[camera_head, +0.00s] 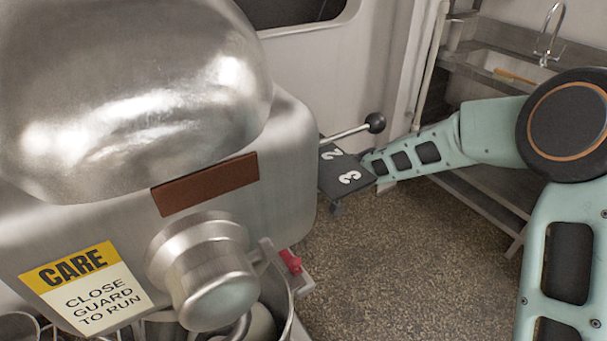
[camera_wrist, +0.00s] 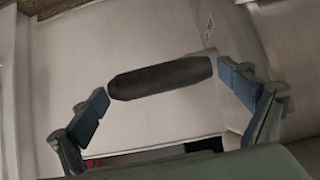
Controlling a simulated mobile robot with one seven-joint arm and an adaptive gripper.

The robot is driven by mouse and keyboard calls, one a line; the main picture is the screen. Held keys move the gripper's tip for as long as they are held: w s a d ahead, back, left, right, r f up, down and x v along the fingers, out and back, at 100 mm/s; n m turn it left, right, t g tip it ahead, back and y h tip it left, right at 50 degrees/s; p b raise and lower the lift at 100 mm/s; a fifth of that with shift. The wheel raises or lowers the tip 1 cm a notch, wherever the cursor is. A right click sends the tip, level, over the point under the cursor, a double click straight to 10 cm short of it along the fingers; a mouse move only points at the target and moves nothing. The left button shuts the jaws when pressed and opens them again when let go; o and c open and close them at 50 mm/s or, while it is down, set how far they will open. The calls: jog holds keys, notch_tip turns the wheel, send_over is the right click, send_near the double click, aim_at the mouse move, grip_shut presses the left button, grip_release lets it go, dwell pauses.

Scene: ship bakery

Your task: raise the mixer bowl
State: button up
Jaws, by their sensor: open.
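The steel mixer (camera_head: 290,150) fills the left of the head view. Part of its bowl (camera_head: 289,318) shows at the bottom edge, under the round hub; most of the bowl is out of frame. In the wrist view a dark, rounded bar-shaped grip (camera_wrist: 160,78) lies nearly level in front of a pale surface. My gripper (camera_wrist: 166,82) is open, with one blue-padded finger at each end of this grip. The grip is not clamped; whether a fingertip touches it I cannot tell. In the head view my gripper is hidden behind the numbered plate.
A lever with a black ball knob (camera_head: 375,122) and a dark plate marked 2 and 3 (camera_head: 346,172) stick out from the mixer's side, close to my arm. A red part (camera_head: 290,261) sits by the bowl. A sink bench (camera_head: 490,75) stands back right. Speckled floor (camera_head: 400,265) is clear.

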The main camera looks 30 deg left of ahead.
jog(key=v, duration=1.2)
dwell(0.4)
